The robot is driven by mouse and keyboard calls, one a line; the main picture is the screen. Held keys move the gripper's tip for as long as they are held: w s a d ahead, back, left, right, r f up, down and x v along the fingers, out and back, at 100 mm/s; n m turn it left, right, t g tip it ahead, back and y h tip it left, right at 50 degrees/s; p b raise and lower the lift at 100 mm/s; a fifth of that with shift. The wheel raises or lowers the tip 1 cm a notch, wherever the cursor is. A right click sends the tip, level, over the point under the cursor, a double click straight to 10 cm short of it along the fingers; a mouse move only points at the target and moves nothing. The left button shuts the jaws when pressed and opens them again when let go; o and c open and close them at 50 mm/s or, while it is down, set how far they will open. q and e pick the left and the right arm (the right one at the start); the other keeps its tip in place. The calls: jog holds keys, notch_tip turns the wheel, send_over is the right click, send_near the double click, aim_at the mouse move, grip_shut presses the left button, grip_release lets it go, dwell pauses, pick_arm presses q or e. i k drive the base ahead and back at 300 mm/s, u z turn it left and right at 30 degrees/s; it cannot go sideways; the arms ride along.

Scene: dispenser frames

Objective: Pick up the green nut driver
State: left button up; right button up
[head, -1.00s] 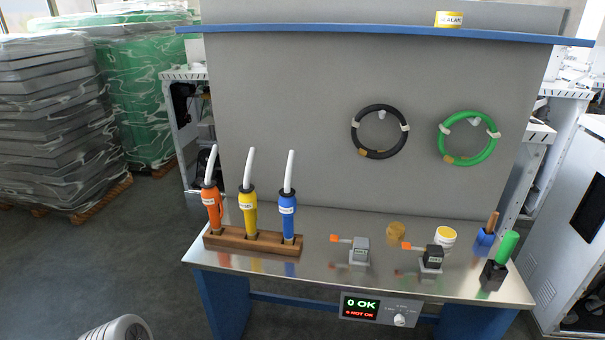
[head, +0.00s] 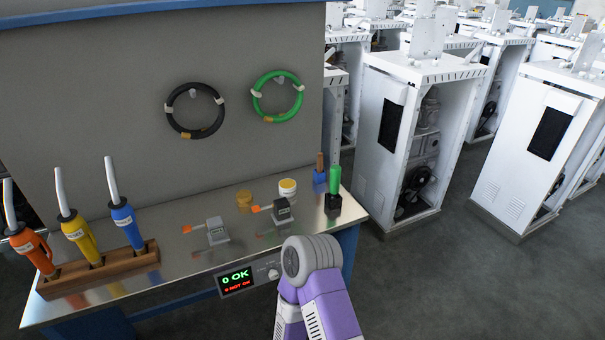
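The green nut driver (head: 335,181) stands upright at the right end of the steel table, its green handle up and its lower end in a small black holder (head: 333,205). The holder hides its tip. A grey and purple link of one of my arms rises at the bottom middle, in front of the table and apart from the driver. Neither of my grippers is in view.
A brown-handled tool in a blue holder (head: 320,177) stands just behind the driver. A yellow-lidded jar (head: 287,189) and two small grey devices (head: 216,231) (head: 282,211) are to its left. A wooden rack (head: 124,268) holds three coloured dispensers. White cabinets (head: 408,135) stand right of the table.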

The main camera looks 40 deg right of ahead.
aim_at(335, 170)
jog(key=z, duration=0.3)
jog(key=i, duration=1)
jog(key=z, duration=2.2)
